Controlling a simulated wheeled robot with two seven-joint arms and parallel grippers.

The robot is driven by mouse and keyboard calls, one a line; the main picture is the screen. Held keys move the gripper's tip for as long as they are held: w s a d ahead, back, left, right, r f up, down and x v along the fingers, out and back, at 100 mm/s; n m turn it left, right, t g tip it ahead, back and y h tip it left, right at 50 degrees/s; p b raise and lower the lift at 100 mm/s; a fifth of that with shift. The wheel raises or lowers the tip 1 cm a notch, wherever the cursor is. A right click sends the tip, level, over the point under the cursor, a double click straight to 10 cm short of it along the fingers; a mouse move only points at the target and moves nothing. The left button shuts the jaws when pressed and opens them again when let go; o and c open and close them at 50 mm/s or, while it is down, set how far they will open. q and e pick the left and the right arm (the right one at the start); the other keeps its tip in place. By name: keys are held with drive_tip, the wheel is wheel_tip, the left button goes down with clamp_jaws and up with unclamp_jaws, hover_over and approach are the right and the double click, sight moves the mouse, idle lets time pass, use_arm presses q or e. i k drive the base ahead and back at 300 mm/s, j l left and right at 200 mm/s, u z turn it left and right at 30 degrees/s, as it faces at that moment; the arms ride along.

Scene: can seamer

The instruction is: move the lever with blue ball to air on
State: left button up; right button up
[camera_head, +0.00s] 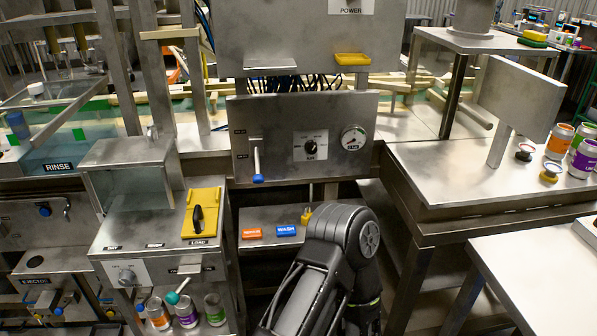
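A lever with a blue ball (258,179) hangs down from its pivot on the left part of a grey metal panel (344,106). Two small dark labels sit left of the lever, one upper and one lower; their text is too small to read surely. The lever's ball end is below the lower label. One of my black arms rises from the bottom centre, below and right of the lever and apart from it. No gripper fingers show in the picture. I cannot tell which arm this is.
The panel also holds a black knob (310,147) and a round gauge (353,138). A machine with a yellow plate (202,214) stands left. A table with cans stands right.

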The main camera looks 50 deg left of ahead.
sight(259, 178)
drive_tip(key=u, duration=0.45)
drive_tip(key=j+u, duration=0.1)
drive_tip(key=u, duration=0.85)
drive_tip(key=i+j+u, duration=0.1)
drive_tip(key=u, duration=0.35)
